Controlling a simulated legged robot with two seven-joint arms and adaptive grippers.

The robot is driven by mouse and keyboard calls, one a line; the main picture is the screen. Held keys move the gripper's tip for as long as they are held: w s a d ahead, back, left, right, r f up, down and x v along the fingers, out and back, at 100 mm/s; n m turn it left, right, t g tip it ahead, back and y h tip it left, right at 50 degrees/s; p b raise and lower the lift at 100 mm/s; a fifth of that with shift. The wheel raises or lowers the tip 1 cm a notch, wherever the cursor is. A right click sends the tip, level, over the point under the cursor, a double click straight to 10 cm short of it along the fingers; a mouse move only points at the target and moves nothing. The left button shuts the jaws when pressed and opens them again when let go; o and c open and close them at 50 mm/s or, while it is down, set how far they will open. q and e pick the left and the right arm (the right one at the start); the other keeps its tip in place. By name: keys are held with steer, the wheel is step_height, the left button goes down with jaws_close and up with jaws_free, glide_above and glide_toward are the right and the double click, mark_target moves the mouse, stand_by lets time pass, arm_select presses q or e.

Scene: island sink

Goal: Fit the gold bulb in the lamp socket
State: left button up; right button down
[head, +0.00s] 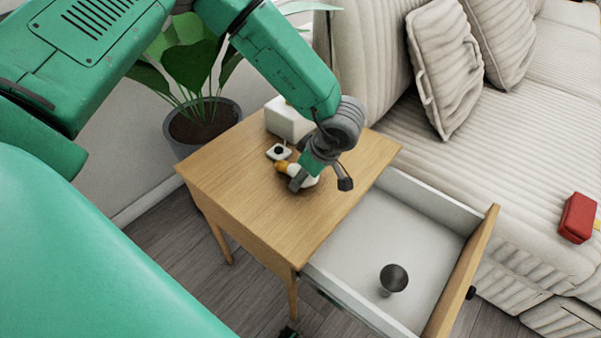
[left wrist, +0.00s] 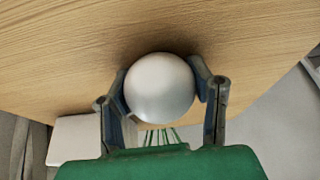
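The bulb with a gold base (head: 282,166) and a white globe lies on its side on the wooden side table. The globe fills the middle of the left wrist view (left wrist: 160,88). My left gripper (head: 322,183) is over the globe, its fingers on either side (left wrist: 163,85). In the head view a gap shows between the globe and the right-hand finger, so the gripper looks open. One finger hides part of the bulb. A small white piece with a dark round centre (head: 279,152), possibly the lamp socket, sits just behind the gold base. My right gripper is not in view.
A white box (head: 288,120) stands at the table's (head: 232,178) back edge, before a potted plant (head: 200,125). The drawer (head: 365,240) is pulled open and holds a dark-topped round object (head: 393,279). A sofa (head: 540,120) with a red item (head: 577,217) is at right.

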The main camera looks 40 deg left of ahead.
arm_select(q)
steer(key=shift+c, duration=0.5)
step_height(320, 180, up, 10)
steer(key=p, duration=0.4)
step_height(320, 180, up, 7)
steer(key=d+m+t+h+p, duration=0.1)
steer(key=d+m+t+p, duration=0.1)
steer(key=m, duration=0.7)
steer(key=shift+s+d+f+t+p, duration=0.2)
steer(key=shift+s+t+p, duration=0.15)
steer(key=shift+t, duration=0.35)
steer(key=d+r+m+h, duration=0.1)
steer(key=m, duration=0.1)
steer(key=s+d+r+m+h+p, duration=0.1)
steer(key=r+m, duration=0.1)
steer(key=m, duration=0.1)
steer(key=s+d+r+m+t+h, duration=0.1)
steer(key=m, duration=0.1)
steer(key=shift+r+m, duration=0.15)
steer(key=shift+m, duration=0.65)
steer(key=s+f, duration=0.4)
steer(key=f, duration=0.1)
steer(key=shift+s+d, duration=0.25)
steer(key=shift+s, duration=0.1)
